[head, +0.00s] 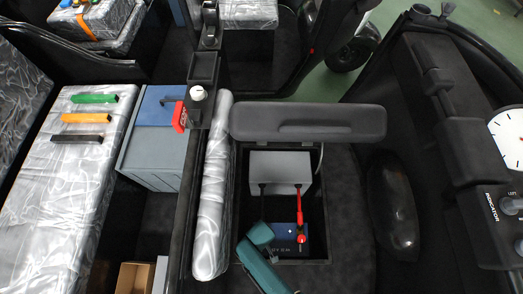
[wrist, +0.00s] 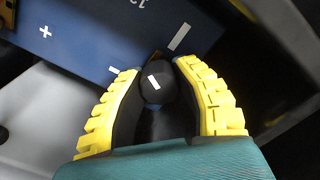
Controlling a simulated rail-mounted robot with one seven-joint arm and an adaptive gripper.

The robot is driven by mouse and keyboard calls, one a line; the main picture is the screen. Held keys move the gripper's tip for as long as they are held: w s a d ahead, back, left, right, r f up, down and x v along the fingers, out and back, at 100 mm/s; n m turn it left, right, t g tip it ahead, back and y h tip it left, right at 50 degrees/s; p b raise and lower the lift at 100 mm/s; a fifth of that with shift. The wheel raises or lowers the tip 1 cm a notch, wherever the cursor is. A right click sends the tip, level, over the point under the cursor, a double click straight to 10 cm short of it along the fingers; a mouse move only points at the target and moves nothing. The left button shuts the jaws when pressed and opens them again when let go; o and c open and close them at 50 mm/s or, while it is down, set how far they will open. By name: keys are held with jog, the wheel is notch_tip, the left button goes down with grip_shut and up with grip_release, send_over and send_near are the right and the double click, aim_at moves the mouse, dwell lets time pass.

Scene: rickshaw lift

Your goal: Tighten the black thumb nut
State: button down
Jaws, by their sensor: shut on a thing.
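The black thumb nut (wrist: 156,82) shows in the wrist view as a round black knob with a white bar mark on top. My gripper (wrist: 155,75) has its yellow ribbed fingers closed around it, one on each side. The blue battery (wrist: 75,38) with white plus and minus marks lies beneath and beyond it. In the head view my gripper (head: 252,240) is a teal shape reaching into the open compartment from below, at the battery's left side. It hides the black nut there. The battery's blue top (head: 284,232) shows beside a red terminal (head: 301,239).
A grey box (head: 280,172) stands at the back of the compartment with a red cable (head: 299,205) and a black cable (head: 262,205). A dark raised lid (head: 307,122) spans above. The silver seat cushion (head: 212,190) borders the left. Green, orange and black bars lie on the far-left seat.

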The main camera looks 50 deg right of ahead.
jog(key=m+p, duration=0.1)
jog(key=m, duration=0.5)
jog(key=shift+s, duration=0.1)
jog(key=m, duration=0.6)
jog(key=shift+p, duration=0.3)
jog(key=c, duration=0.7)
grip_release()
notch_tip(320, 180, up, 12)
